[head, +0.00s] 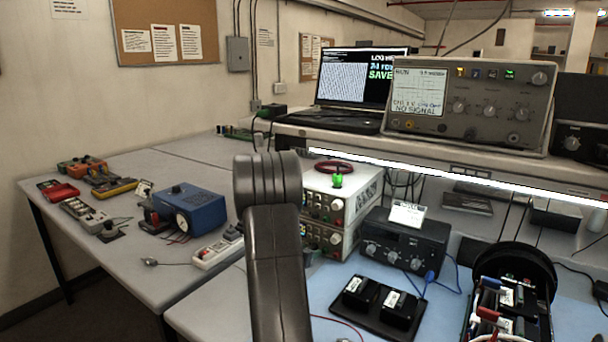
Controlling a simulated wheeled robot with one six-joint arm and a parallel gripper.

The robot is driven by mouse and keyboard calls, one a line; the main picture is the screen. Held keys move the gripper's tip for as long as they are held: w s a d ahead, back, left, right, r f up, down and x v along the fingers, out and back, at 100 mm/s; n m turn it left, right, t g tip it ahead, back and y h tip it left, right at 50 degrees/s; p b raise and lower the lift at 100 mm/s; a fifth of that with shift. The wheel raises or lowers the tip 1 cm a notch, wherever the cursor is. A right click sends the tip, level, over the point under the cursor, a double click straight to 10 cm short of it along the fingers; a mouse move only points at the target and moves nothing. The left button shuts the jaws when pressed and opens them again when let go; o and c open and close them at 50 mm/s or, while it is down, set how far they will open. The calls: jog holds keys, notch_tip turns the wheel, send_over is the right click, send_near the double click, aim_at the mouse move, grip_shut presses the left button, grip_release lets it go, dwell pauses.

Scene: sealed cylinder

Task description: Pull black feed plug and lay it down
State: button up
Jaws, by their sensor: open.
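I cannot single out the black feed plug with certainty in the head view. A black instrument with knobs (405,243) stands on the blue mat, with a blue plug (430,276) and blue leads at its front right. An open black cylinder-shaped housing (540,262) with red and blue parts inside sits at the lower right, cut by the frame edge. My dark arm link rises through the middle of the picture and hides part of the bench behind it. My gripper is out of view.
White stacked power units (328,208) stand behind my arm, with a green piece (337,181) on top. A black tray (370,307) holds two black blocks. A blue box (190,208) and a power strip (217,251) lie on the left bench. A shelf carries an oscilloscope (470,100) and laptop (360,75).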

jog(key=shift+b, duration=0.4)
grip_shut()
jog(key=shift+s+a+b, duration=0.5)
jog(key=shift+s+a, duration=0.05)
jog(key=shift+s, duration=0.3)
jog(key=shift+s+a+b, duration=0.5)
jog(key=shift+s+a, duration=0.05)
jog(key=shift+s, duration=0.25)
jog(key=shift+s+a+b, duration=0.5)
jog(key=shift+s+a, duration=0.05)
jog(key=shift+s, duration=0.3)
